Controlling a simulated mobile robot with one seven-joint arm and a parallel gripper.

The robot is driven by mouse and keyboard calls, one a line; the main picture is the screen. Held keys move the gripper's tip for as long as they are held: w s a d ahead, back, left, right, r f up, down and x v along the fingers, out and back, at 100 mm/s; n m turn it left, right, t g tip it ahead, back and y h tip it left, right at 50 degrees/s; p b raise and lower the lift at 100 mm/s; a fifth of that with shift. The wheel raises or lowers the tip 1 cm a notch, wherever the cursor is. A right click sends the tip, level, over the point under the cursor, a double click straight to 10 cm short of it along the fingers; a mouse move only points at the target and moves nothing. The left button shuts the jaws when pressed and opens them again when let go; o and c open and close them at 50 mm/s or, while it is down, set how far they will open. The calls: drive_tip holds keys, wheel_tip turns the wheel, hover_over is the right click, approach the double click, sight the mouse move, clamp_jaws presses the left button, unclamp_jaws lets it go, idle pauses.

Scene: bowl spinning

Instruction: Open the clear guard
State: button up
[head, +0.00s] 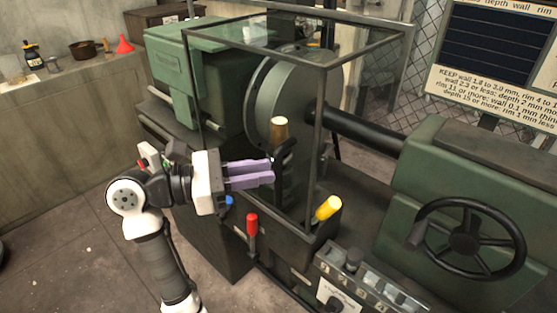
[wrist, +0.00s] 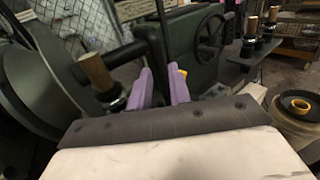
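The clear guard (head: 320,104) is a see-through box with dark edges around the large green disc (head: 285,95) of the machine; it looks closed. A dark curved bar (head: 286,152), possibly its handle, shows at the near face below a wooden cylinder (head: 279,128). My gripper (head: 271,172) has two purple fingers pointing right at the guard's near side, with their tips close to the lower end of the dark bar. In the wrist view the fingers (wrist: 161,80) stand apart with a gap and nothing clearly held between them. Contact with the bar cannot be told.
A red-knobbed lever (head: 252,226) and a yellow-knobbed lever (head: 328,208) stand close by. A control panel (head: 368,283) and a handwheel (head: 466,238) lie to the right. A shelf at far left holds a pan (head: 82,49) and a red funnel (head: 124,45).

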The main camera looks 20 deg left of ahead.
sight(279, 202)
drive_tip(key=shift+p+x, duration=0.4)
drive_tip(key=shift+x, duration=1.65)
drive_tip(key=shift+c, duration=0.3)
clamp_jaws()
